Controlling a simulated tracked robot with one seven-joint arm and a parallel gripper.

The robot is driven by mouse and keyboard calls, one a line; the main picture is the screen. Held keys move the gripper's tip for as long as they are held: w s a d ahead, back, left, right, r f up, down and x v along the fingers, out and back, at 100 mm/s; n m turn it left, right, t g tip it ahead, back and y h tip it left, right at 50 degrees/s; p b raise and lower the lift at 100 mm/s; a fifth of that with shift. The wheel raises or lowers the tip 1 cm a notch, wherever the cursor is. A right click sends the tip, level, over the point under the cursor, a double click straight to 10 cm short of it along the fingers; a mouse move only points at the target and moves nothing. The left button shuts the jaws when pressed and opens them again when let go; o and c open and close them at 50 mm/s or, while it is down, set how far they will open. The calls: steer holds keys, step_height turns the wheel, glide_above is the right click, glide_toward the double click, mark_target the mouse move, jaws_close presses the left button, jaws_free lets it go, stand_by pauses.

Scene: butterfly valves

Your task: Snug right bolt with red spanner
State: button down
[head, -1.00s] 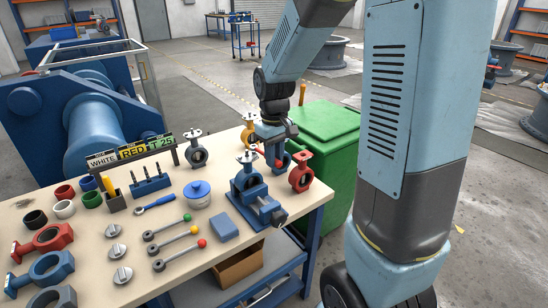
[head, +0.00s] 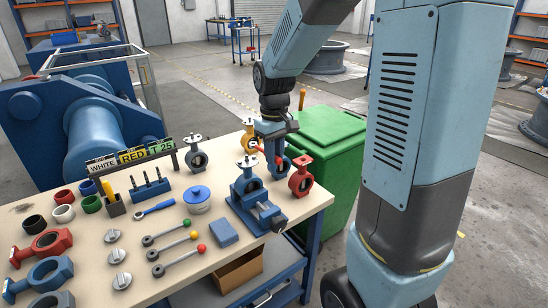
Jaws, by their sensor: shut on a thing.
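The blue vise (head: 254,207) stands near the table's right end and holds a blue butterfly valve (head: 251,184) upright, with a grey flange on top. My gripper (head: 272,144) points down just behind and to the right of this valve. It is shut on the red spanner (head: 259,148), which shows as short red pieces at its fingers. The spanner's light end is close to the valve's top flange; whether it touches a bolt cannot be told. The right bolt is too small to make out.
A red valve (head: 300,177) stands right of the vise, and a grey valve (head: 197,158) to its left. A green bin (head: 325,150) stands beyond the table's right edge.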

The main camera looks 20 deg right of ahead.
steer(key=shift+r, duration=1.65)
